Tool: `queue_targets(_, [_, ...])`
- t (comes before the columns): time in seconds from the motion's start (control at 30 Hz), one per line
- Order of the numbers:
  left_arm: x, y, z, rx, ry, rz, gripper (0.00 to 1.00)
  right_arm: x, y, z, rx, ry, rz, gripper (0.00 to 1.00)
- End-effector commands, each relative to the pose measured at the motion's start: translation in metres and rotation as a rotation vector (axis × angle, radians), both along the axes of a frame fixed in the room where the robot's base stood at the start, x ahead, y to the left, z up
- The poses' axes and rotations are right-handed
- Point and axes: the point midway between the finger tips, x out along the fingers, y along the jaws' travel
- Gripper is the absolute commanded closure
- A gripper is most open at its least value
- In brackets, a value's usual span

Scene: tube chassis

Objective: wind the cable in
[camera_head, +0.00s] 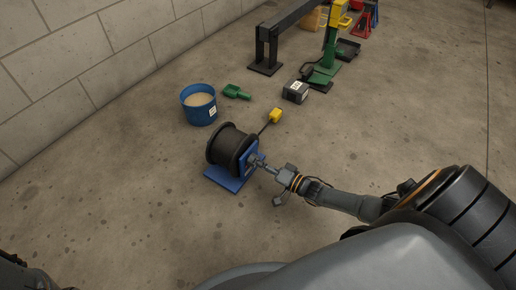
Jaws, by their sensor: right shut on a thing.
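A drum reel wound with black cable (229,146) stands on a blue stand (222,179) on the concrete floor. A short length of cable runs from the reel up to a yellow end piece (275,115), just beyond it. My right gripper (267,168) reaches in from the right and is shut at the reel's right side, on what seems to be its crank handle; the handle is mostly hidden by the fingers. A dark part of my left arm (22,274) shows in the bottom left corner; its jaws cannot be made out.
A blue bucket of sand-coloured filling (199,115), a green scoop-like thing (236,92) and a dark box (295,91) stand behind the reel. A dark bench (287,22) and a green and yellow stand (330,55) are farther back. The floor left of the reel is clear.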

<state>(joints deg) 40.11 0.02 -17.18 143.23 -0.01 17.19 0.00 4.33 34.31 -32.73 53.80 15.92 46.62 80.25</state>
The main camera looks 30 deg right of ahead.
Motion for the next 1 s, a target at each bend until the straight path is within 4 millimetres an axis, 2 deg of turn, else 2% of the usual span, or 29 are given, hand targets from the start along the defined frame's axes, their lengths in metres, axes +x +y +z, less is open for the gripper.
queue_targets(1.0, [0.0, 0.0, -0.017, 0.0, 0.0, 0.0, 0.42, -0.001, -0.001, -0.002, 0.889, 0.37, 0.0, 0.9])
